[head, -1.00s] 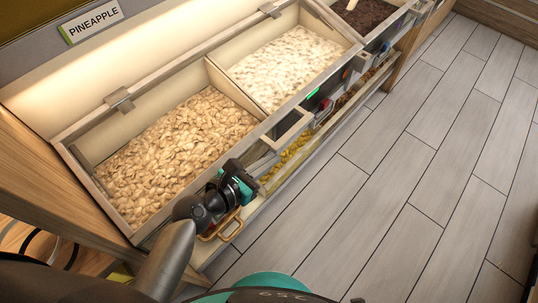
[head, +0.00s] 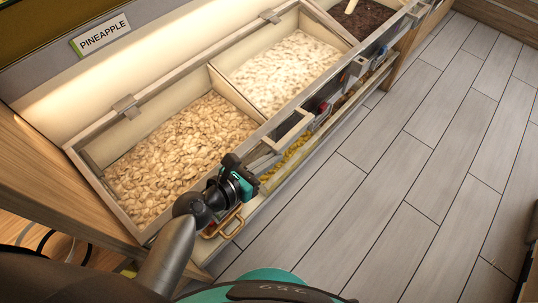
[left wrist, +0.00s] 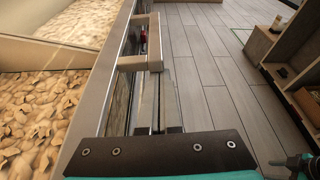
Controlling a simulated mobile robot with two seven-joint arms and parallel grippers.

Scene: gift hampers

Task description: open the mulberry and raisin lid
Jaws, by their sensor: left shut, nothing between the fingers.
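My left gripper (head: 268,160) is shut and empty at the front edge of the bins. Its fingers also show in the left wrist view (left wrist: 160,95), pointing along the bin front just short of a pale square-framed handle (left wrist: 134,63). In the head view that handle (head: 291,129) stands out from the front, just beyond the fingertips. No mulberry and raisin label is readable. Bins hold tan flakes (head: 180,150), whitish pieces (head: 290,68) and, farthest off, dark bits (head: 365,18). A dark and teal part at the lower right of the left wrist view may be my right arm; its jaws are unclear.
A PINEAPPLE label (head: 101,34) is on the panel behind. Metal hinges (head: 127,106) sit along the back edge. A lower shelf holds yellow pieces (head: 290,160). The grey plank floor (head: 400,190) is clear. A wooden cabinet (left wrist: 285,65) stands at right in the left wrist view.

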